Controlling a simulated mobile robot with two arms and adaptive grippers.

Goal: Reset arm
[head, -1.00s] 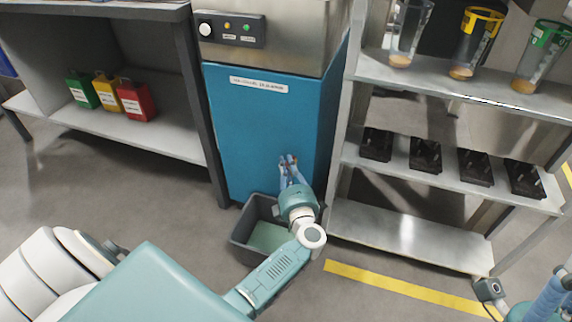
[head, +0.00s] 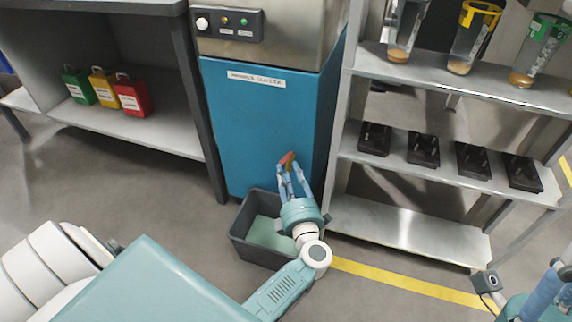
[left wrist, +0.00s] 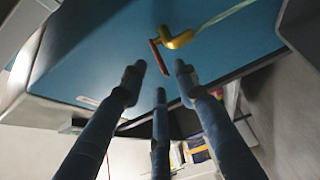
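My left gripper (head: 291,169) is in front of the blue cabinet (head: 250,130), above the grey bin. Its blue fingers are spread and hold nothing. The left wrist view also shows this gripper (left wrist: 159,78), its three fingers apart. Just beyond the fingertips is a brass-yellow valve (left wrist: 178,40) with a red lever (left wrist: 160,57); a pale green streak (left wrist: 225,15) runs from it. In the head view only a red bit of the lever (head: 287,157) shows behind the fingers. My right gripper (head: 546,294) is partly in view at the lower right; its fingertips are unclear.
A grey bin (head: 240,243) with pale green contents stands on the floor under my left gripper. A metal rack (head: 400,225) with beakers and black trays stands to the right. A shelf (head: 150,140) with green, yellow and red containers is to the left.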

